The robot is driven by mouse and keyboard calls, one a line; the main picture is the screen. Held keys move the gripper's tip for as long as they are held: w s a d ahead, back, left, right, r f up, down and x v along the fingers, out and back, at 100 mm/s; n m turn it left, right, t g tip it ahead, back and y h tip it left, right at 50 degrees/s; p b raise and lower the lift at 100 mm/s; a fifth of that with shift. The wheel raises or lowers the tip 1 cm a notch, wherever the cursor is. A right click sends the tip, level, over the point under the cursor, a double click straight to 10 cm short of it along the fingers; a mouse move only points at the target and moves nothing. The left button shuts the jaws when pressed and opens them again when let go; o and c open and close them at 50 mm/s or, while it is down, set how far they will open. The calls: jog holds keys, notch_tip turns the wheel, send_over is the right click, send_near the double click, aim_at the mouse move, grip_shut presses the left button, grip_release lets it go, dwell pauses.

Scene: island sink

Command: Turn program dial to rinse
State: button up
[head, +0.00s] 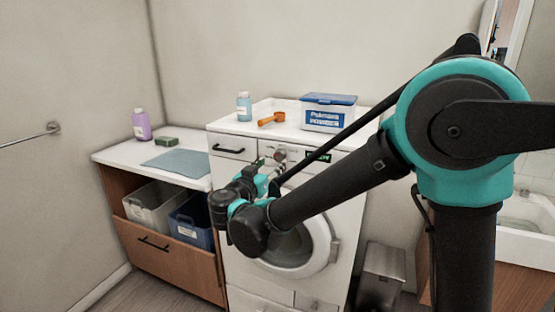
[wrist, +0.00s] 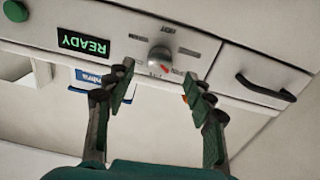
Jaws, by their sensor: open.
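The program dial (wrist: 160,57) is a silver-grey knob on the white washing machine's front panel. My gripper (wrist: 157,84) is open and empty. Its two fingers point at the panel, one on each side of the dial in the wrist view, and seem apart from it. In the head view my arm reaches down to the machine's front and partly hides it. A display (wrist: 86,43) beside the dial reads READY, upside down in the wrist view.
A drawer handle (wrist: 265,88) and a green button (wrist: 15,11) are on the same panel. A blue-lidded powder box (head: 328,114), an orange scoop (head: 271,119) and a blue bottle (head: 243,106) stand on top. A counter with bins (head: 152,207) is at left.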

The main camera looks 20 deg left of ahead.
aim_at(278, 158)
jog(key=shift+w+d, duration=0.15)
jog(key=shift+w, duration=1.25)
jog(key=shift+w+d, duration=0.1)
jog(key=shift+w, duration=1.25)
jog(key=shift+c, duration=0.4)
jog(key=c, duration=1.1)
jog(key=shift+n, duration=0.4)
jog(key=n, duration=1.1)
